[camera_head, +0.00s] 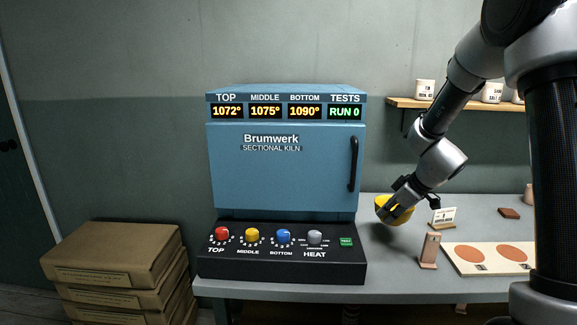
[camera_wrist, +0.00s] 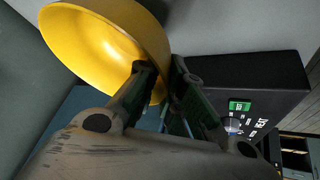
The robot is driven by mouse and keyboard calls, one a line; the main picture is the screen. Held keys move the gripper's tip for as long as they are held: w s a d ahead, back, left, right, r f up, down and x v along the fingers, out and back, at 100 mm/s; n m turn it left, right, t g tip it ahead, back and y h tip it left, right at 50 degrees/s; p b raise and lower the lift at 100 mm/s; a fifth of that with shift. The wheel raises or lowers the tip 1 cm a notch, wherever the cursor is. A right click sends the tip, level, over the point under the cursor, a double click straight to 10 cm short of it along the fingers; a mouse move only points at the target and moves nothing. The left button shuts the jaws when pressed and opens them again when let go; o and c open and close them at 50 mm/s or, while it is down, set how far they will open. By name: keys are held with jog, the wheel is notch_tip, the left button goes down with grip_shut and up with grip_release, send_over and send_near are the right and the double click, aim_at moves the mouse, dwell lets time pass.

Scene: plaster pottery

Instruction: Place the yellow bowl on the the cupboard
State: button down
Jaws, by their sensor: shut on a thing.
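The yellow bowl (camera_head: 383,207) is held in my gripper (camera_head: 398,208) above the grey table, just right of the kiln, in the head view. The bowl looks tilted. In the wrist view the yellow bowl (camera_wrist: 105,35) fills the upper left, and its rim is pinched between the two fingers of my gripper (camera_wrist: 160,90). No cupboard can be made out for sure; the large blue box in the head view is labelled as a kiln.
The blue kiln (camera_head: 285,170) with its black control panel (camera_head: 280,267) stands left of my gripper. A small wooden stand (camera_head: 430,250), a board with two orange discs (camera_head: 465,254) and a small sign (camera_head: 443,216) lie to the right. A wall shelf (camera_head: 450,104) holds white pots.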

aim_at(398, 224)
jog(key=shift+w+d+m, duration=0.1)
jog(key=shift+w+m, duration=0.05)
jog(key=shift+m, duration=0.25)
jog(key=d+m+h, duration=0.1)
jog(key=d+m+t+h, duration=0.1)
jog(key=d+m, duration=0.1)
jog(key=shift+d+f, duration=0.1)
jog(key=shift+f, duration=0.25)
jog(key=shift+d+m+h, duration=0.25)
jog(key=shift+m+h, duration=0.15)
jog(key=shift+m, duration=0.4)
jog(key=shift+w+a+r, duration=0.1)
